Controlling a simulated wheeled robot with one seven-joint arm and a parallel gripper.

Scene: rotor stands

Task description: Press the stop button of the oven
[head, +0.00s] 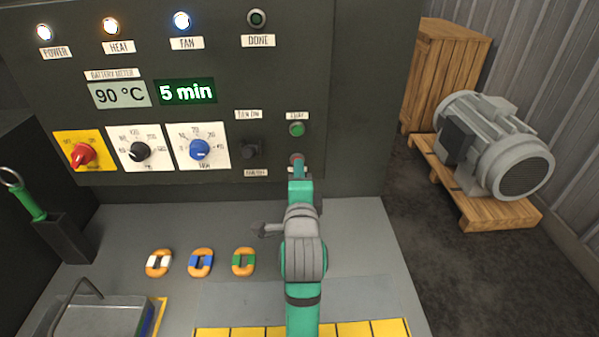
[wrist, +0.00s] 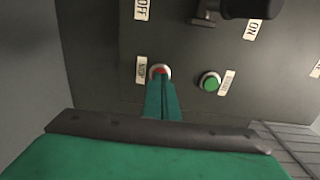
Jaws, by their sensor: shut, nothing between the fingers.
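The oven's control panel (head: 355,100) faces me. The red stop button (wrist: 160,70), in a pale ring, sits below the green start button (head: 296,129) in the head view. In the wrist view the green button (wrist: 209,82) is to its right. My gripper (head: 298,172) is shut and empty, its tips at the stop button. The gripper (wrist: 162,90) covers the lower part of the button in the wrist view. I cannot tell whether the tips touch it or whether it is pushed in.
The power, heat and fan lamps (head: 182,20) are lit; the done lamp (head: 257,18) is dark. The timer (head: 186,91) reads 5 min. A black switch (head: 251,150) is left of the buttons. Several ringed parts (head: 201,262) lie on the bench. A motor (head: 497,145) stands right.

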